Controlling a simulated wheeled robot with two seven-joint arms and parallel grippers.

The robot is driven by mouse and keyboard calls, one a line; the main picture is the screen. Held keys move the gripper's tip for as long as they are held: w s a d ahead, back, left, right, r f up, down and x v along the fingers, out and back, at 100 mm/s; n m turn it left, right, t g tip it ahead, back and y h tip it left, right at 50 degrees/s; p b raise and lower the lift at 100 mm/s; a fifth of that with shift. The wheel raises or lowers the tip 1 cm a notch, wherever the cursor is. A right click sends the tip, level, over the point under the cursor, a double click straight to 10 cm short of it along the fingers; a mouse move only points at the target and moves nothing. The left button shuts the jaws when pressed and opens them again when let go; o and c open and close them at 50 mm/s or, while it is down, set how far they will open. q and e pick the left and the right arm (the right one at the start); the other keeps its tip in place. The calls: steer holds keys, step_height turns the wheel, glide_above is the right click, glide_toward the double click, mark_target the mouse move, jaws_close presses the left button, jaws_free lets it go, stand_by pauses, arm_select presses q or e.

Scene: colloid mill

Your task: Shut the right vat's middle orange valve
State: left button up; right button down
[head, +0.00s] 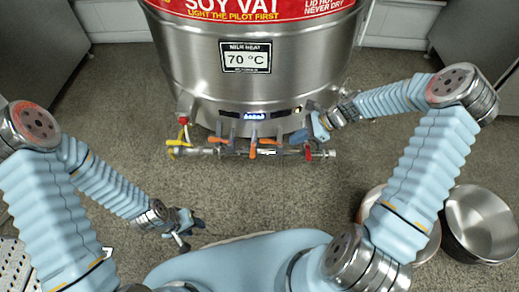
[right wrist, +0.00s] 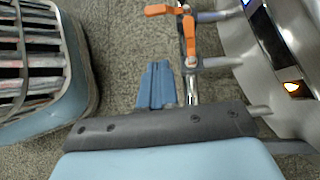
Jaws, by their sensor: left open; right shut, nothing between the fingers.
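The steel soy vat (head: 255,85) stands ahead with a valve pipe (head: 208,152) along its lower front. Three orange handles show on it: a left one (head: 218,140), a middle one (head: 253,149) and a right one (head: 269,141). The middle handle sticks out across the pipe towards me; the others lie roughly along it. In the right wrist view the crosswise handle (right wrist: 158,10) is beyond the lengthwise one (right wrist: 188,36). My right gripper (head: 299,136) is shut and empty at the pipe's right part, beside the right orange handle. My left gripper (head: 184,232) is open, low and far from the valves.
A yellow handle (head: 178,144) is at the pipe's left end and a red handle (head: 308,153) near its right end. A lit panel (head: 254,116) sits above the pipe. Steel pots (head: 480,222) stand on the floor at right. Floor before the pipe is clear.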

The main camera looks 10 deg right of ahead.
steer(key=b, duration=0.2)
glide_toward(253, 154)
step_height(253, 154, down, 6)
steer(key=a, duration=0.2)
arm_select(q)
steer(key=shift+d+f, duration=0.1)
steer(key=shift+f, duration=0.6)
arm_select(e)
steer(key=shift+w+a+r, duration=0.15)
steer(key=shift+w+a, duration=0.45)
arm_select(q)
steer(key=shift+d, duration=0.15)
arm_select(e)
steer(key=shift+a, duration=0.1)
